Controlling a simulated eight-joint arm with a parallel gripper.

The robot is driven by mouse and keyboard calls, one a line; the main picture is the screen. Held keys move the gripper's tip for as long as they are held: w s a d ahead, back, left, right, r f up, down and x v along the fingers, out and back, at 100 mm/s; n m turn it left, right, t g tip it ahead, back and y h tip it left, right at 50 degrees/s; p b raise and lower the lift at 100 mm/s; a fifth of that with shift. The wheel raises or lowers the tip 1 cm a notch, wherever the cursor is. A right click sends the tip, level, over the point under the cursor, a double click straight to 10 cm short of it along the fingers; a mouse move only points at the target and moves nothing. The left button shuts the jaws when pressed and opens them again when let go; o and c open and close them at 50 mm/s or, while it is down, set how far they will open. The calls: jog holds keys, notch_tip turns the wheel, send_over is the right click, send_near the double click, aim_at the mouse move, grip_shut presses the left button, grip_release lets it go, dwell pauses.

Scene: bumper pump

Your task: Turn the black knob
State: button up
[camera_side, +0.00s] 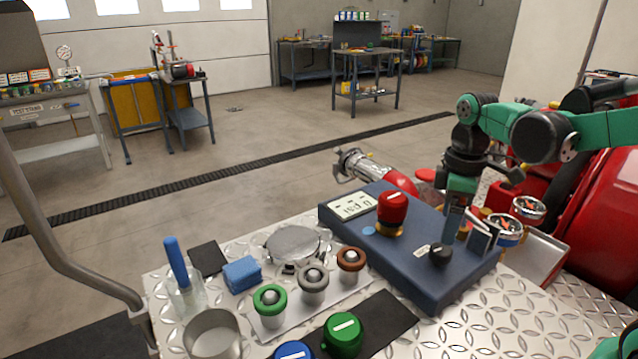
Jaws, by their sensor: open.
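The black knob (440,254) is a small round knob on the sloped top of the dark blue panel box (400,285), near its front right end. A small white label sits just left of it. My gripper (465,240) points down over the right end of the box, with its fingers apart and nothing seen between them. It is just above and to the right of the knob in the picture. The fingers look apart from the knob, but the exact gap in depth is hard to tell.
A red knob (392,208) on a yellow base and a display (353,205) are on the same box. Gauges (529,209) stand close right of my gripper. Green, grey and brown-topped valves (313,279), a blue sponge (242,274) and a metal cup (212,335) occupy the diamond-plate surface left.

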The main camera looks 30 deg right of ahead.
aim_at(442, 248)
jog(key=shift+f, duration=0.1)
dwell(0.3)
jog(key=shift+f, duration=2.7)
grip_shut()
